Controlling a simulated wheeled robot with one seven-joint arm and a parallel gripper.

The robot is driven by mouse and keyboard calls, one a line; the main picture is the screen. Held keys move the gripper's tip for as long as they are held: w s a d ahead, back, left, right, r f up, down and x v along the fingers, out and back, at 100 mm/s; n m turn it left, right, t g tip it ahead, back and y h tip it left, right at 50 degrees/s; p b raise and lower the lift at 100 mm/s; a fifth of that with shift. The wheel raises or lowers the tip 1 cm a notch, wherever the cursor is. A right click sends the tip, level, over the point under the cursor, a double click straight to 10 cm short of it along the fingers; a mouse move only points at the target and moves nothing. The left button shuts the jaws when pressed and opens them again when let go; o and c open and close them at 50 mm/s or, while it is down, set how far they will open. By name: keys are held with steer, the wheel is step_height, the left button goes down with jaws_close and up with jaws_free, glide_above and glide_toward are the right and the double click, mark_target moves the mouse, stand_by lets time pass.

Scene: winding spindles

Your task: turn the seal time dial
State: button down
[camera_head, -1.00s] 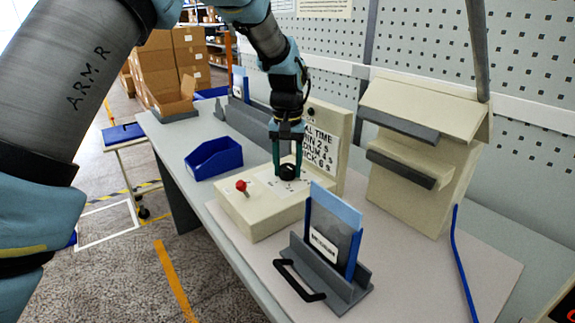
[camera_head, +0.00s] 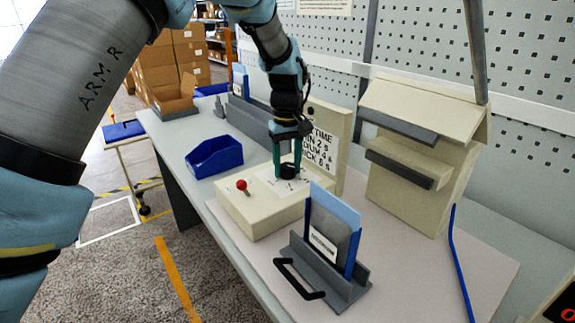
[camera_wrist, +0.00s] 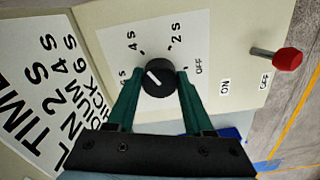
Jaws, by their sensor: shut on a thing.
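The seal time dial (camera_wrist: 158,79) is a round black knob with a white pointer line on a cream control box (camera_head: 248,214). In the wrist view its scale reads OFF, 2 S, 4 S and a partly hidden 6 S. The white line points to the upper left in that view, roughly toward the 4 S to 6 S side. My gripper (camera_wrist: 160,83) is shut on the dial, one green finger on each side. In the head view the dial (camera_head: 287,171) sits below my gripper (camera_head: 288,165).
A red-tipped lever (camera_head: 242,186) with ON and OFF labels stands on the same box. A sign panel (camera_head: 325,150) rises behind. A grey holder (camera_head: 335,283) with a handle is in front. A blue bin (camera_head: 213,157) is at left, a cream hopper (camera_head: 415,160) at right.

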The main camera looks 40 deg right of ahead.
mark_target(287, 166)
stand_by(0.3)
steer(key=shift+c, duration=1.4)
jaws_free()
steer(key=shift+r, duration=0.1)
step_height(287, 166, up, 11)
steer(key=b, duration=0.2)
steer(key=shift+f, duration=0.2)
